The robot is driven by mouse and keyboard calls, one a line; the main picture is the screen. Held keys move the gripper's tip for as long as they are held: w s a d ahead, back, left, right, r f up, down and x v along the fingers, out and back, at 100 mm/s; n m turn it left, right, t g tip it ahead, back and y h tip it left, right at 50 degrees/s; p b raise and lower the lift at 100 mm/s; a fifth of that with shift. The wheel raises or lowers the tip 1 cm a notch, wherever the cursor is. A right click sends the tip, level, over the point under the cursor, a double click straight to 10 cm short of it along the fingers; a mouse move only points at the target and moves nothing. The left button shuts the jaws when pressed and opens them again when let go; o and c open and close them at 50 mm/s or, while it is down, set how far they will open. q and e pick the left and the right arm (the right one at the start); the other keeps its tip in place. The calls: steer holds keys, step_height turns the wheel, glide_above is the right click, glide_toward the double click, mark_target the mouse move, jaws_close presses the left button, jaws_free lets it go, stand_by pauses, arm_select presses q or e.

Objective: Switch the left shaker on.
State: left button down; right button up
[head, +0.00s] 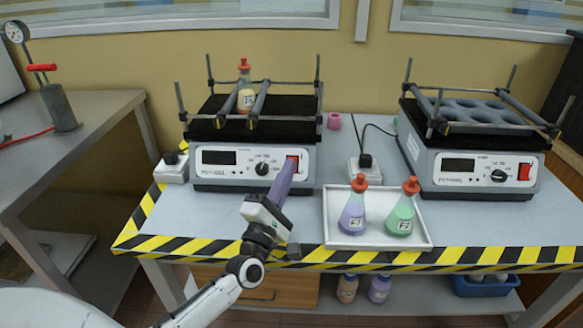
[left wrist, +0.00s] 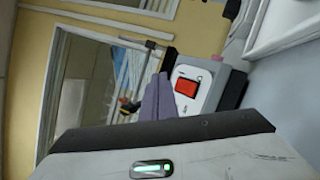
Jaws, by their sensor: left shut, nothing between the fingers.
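The left shaker (head: 225,173) stands on the bench at the left, with a dark display, a black knob and a red switch (head: 294,160) at the right of its front panel. A flask with an orange stopper (head: 245,95) stands on its black platform between the clamp bars. My left gripper (head: 287,168) is shut and empty, its fingertips at or just in front of the red switch. In the left wrist view the red switch (left wrist: 186,87) shows just beside the purple fingers (left wrist: 157,97). I cannot tell whether they touch. My right gripper is not in view.
A white tray (head: 378,243) with a purple flask (head: 353,208) and a green flask (head: 402,210) sits right of my left gripper. A second shaker (head: 470,170) stands at the right. Striped tape (head: 200,247) marks the bench's front edge.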

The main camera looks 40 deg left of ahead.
arm_select(q)
steer(key=shift+w+a+f+b, duration=0.25)
steer(key=shift+w+a+b, duration=0.15)
steer(key=shift+w, duration=0.2)
steer(key=shift+w+a+f+b, duration=0.3)
steer(key=shift+w+b, duration=0.1)
steer(key=shift+w, duration=0.15)
stand_by(1.1)
